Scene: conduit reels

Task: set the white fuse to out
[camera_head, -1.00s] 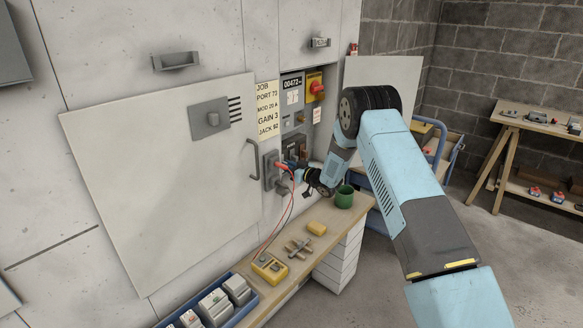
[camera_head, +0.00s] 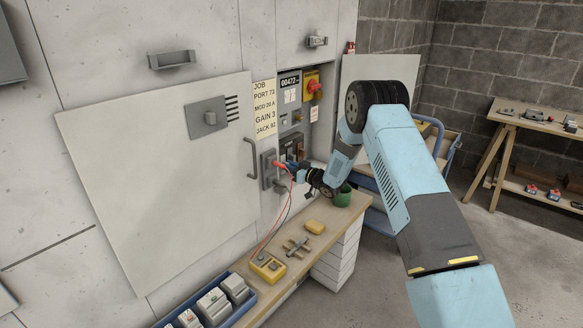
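My gripper (camera_head: 290,170) is at the open control panel (camera_head: 292,115), in front of its lower left part. It is small and partly covered by dark parts, so I cannot tell whether its fingers are open or shut. A grey wall box (camera_head: 268,172) with a red piece (camera_head: 279,164) sits just left of the fingertips; I cannot tell if they touch. A dark switch block (camera_head: 293,144) is just above my gripper. I cannot pick out a white fuse with certainty; my gripper and wrist hide part of the panel's lower area.
A large pale door (camera_head: 160,180) with a handle (camera_head: 251,158) stands left of the panel. The bench (camera_head: 335,222) below carries a green cup (camera_head: 342,195), a yellow meter (camera_head: 267,266) with thin leads, and a blue tray (camera_head: 244,306) of pale modules. A red knob (camera_head: 313,86) is above.

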